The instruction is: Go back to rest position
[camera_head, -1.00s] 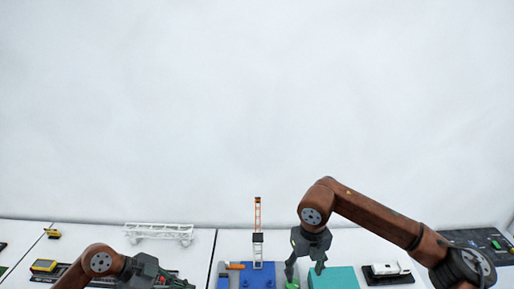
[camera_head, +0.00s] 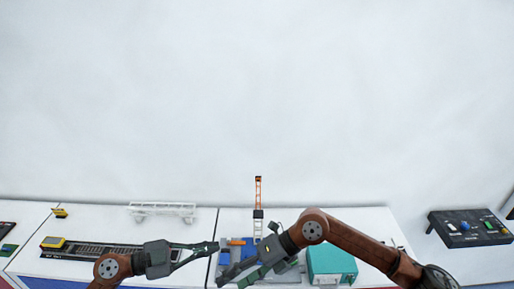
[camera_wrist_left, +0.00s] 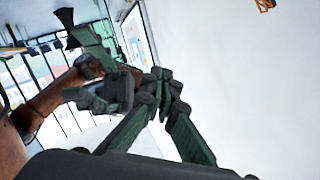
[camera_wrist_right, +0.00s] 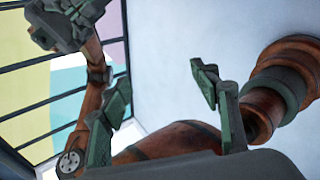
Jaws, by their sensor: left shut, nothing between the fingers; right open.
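My left gripper (camera_head: 217,248) comes in from the left in the head view, shut and empty, its fingers pointing right over the white table. Its closed fingers also show in the left wrist view (camera_wrist_left: 165,82). My right gripper (camera_head: 222,276) is lower, its fingers reaching left and down just below the left fingertips. It is open and empty, with its two fingers apart in the right wrist view (camera_wrist_right: 160,85). The two grippers are close together in the head view, and I cannot tell the depth gap between them.
Behind the grippers stand an orange and white crane tower (camera_head: 258,195) and a blue block (camera_head: 249,246). A teal box (camera_head: 331,263) sits below my right arm. A white truss (camera_head: 162,209), a track with a yellow vehicle (camera_head: 52,242) and a control panel (camera_head: 468,229) flank them.

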